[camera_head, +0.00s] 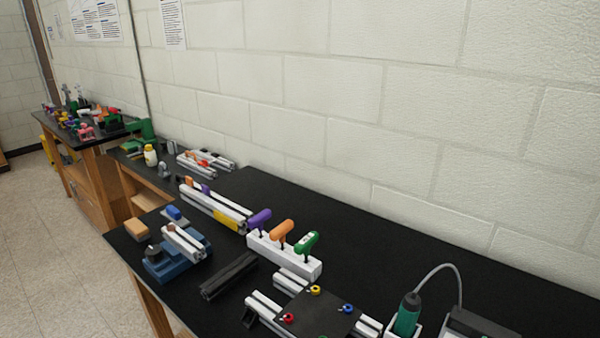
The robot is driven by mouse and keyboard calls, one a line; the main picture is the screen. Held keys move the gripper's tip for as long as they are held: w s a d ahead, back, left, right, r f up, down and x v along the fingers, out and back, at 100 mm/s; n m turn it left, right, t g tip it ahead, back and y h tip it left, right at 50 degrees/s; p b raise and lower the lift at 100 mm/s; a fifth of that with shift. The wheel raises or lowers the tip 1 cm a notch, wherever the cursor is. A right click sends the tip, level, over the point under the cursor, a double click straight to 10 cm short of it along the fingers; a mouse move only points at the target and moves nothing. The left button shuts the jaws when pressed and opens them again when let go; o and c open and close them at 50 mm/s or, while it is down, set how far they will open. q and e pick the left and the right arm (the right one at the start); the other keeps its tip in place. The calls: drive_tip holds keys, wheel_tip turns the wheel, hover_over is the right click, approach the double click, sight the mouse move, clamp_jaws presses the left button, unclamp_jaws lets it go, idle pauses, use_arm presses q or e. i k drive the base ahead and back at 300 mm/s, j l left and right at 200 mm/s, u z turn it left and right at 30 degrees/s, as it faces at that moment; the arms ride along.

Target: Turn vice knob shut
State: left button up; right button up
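A blue vice (165,268) stands near the left front edge of the black workbench. Its dark round knob (153,251) is at its left end. A light aluminium extrusion piece (184,243) lies across the vice, at its jaws. I cannot tell from here how tightly the jaws close on it. Neither of my grippers shows in the head view.
The black workbench (330,212) also bears a white holder (284,256) with purple, orange and green T-handles, a black bar (229,275), a dark plate (318,309) on extrusions, and a green-handled tool (407,314). A tan block (137,230) and a blue block (174,213) lie beside the vice.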

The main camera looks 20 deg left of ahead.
sight(155, 252)
drive_tip(key=u, duration=1.2)
